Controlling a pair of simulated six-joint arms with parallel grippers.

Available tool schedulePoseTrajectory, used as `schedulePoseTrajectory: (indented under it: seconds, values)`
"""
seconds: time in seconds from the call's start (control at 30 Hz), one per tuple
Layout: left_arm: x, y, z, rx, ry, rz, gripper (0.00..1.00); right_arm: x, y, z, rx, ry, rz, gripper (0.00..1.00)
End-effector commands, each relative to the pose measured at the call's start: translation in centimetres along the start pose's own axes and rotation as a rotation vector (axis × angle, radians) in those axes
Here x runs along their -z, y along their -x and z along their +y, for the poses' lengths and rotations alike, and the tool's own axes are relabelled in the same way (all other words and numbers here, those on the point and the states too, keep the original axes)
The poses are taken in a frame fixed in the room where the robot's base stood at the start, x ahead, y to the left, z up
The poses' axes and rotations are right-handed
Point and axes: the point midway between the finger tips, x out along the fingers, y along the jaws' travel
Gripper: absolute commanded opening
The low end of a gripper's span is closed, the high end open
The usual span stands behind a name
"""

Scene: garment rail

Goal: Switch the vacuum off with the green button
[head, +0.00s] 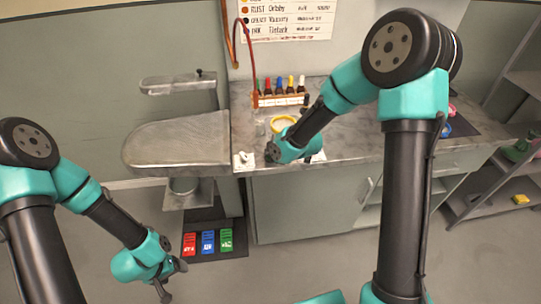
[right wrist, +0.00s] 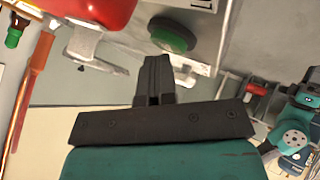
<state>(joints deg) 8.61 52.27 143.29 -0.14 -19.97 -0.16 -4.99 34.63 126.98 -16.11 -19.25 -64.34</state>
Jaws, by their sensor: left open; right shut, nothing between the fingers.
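A round dark green button (right wrist: 173,36) sits on a pale grey fitting in the right wrist view. My right gripper (right wrist: 154,62) is shut and empty, its fingertips just below the button in the picture. I cannot tell whether they touch it. In the head view my right wrist is over the counter's front edge, and the button cannot be made out there. My left gripper (head: 173,280) is open and empty, low at the left, near the floor pedals. A green pedal (head: 226,240) stands beside a blue pedal (head: 208,242) and a red pedal (head: 190,244) on a dark floor base.
A red rounded object (right wrist: 95,10) is at the upper left in the right wrist view. A grey pressing board (head: 178,145) juts left of the counter (head: 365,148). Several bottles (head: 280,90) and a yellow-rimmed bowl (head: 283,123) stand on the counter. Shelves (head: 490,195) are at right.

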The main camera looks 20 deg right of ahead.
Motion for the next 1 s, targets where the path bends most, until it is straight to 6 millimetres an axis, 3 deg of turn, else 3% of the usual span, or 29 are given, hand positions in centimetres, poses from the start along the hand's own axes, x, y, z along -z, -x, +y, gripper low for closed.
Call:
schedulePoseTrajectory:
  seconds: [0.37,1.0]
  values:
    - [0.0,0.0,0.0,0.0,0.0,0.0,0.72,0.3,0.3,0.2,-0.002,0.001,0.001,0.0]
    - [0.0,0.0,0.0,0.0,0.0,0.0,0.72,2.8,3.7,2.8,-0.004,0.002,0.002,0.0]
